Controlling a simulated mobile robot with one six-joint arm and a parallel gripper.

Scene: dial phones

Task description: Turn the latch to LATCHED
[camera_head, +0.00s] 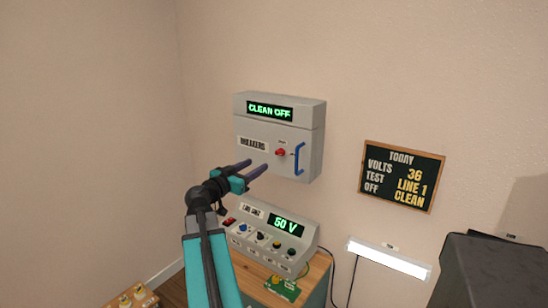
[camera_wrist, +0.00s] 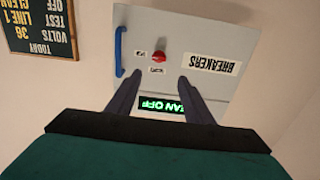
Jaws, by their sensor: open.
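A grey breaker box (camera_head: 260,166) hangs on the wall, with a green display reading CLEAN OFF and a BREAKERS label. A red latch knob (camera_head: 280,152) sits on its door, left of a blue handle (camera_head: 299,158). My gripper (camera_head: 258,167) is open and empty, in front of the lower left of the box, apart from the latch in the head view. In the wrist view, which shows the box upside down, the red latch (camera_wrist: 159,57) appears beyond and between my fingertips (camera_wrist: 160,77). The small labels around the latch are too small to read.
Below the box, a grey console (camera_head: 268,240) with a 50 V display, knobs and a red switch stands on a wooden cabinet (camera_head: 318,268). A chalkboard (camera_head: 402,176) and a lit lamp (camera_head: 388,258) are to the right.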

